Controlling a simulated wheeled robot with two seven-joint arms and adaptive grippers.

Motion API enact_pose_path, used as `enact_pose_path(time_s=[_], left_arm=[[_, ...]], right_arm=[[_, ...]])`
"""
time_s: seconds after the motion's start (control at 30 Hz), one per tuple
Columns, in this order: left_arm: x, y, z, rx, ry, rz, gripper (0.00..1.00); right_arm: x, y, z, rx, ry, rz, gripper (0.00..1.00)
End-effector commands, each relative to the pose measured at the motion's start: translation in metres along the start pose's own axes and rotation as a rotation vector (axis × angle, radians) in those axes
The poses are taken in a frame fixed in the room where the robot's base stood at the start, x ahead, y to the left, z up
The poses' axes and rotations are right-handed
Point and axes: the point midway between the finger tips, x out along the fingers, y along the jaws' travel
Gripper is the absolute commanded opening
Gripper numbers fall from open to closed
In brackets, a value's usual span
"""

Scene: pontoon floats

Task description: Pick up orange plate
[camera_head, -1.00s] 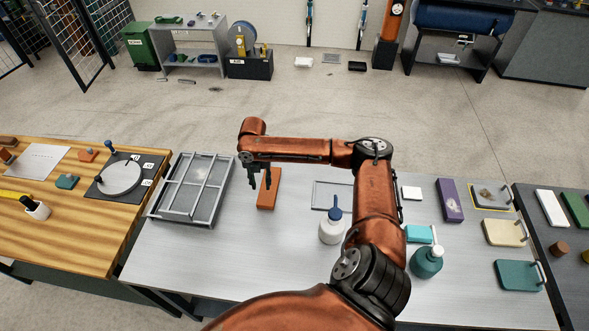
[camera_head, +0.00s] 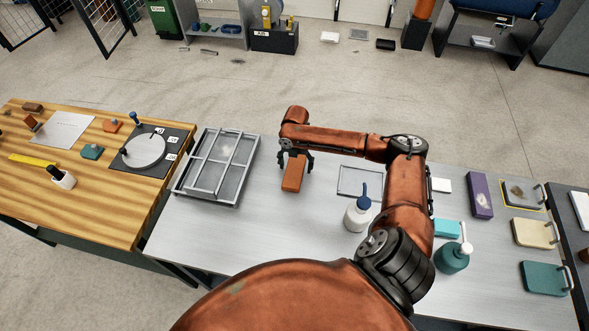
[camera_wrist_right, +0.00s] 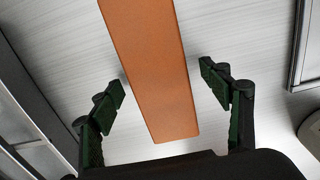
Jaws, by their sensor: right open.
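The orange plate (camera_head: 293,173) is a flat oblong lying on the grey metal table, to the right of a framed grey rack. My right gripper (camera_head: 296,160) is over its far part in the head view, fingers open. In the right wrist view the plate (camera_wrist_right: 157,65) runs up between the two spread fingers of my right gripper (camera_wrist_right: 168,85), with a gap on each side. The fingers do not touch it there. My left gripper is not in view.
The framed rack (camera_head: 183,188) stands left of the plate. Bare table lies in front of the plate.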

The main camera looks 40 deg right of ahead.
Motion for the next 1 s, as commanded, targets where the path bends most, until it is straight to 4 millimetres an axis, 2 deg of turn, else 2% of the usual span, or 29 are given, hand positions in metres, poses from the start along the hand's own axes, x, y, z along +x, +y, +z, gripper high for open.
enact_pose_path(time_s=[0.1,0.2,0.57,0.87,1.0], left_arm=[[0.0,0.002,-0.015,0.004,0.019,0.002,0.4],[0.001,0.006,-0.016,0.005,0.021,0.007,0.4],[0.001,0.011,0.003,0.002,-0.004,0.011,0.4],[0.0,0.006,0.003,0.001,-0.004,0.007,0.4],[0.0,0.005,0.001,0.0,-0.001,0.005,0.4]], right_arm=[[0.001,0.001,0.001,-0.001,-0.002,0.001,0.71],[0.001,0.002,0.0,-0.002,-0.002,0.001,0.7],[0.001,0.003,0.0,-0.003,-0.001,0.001,0.46],[0.001,0.003,0.0,-0.004,-0.001,0.001,0.25],[0.0,0.003,0.0,-0.004,-0.001,0.001,0.25]])
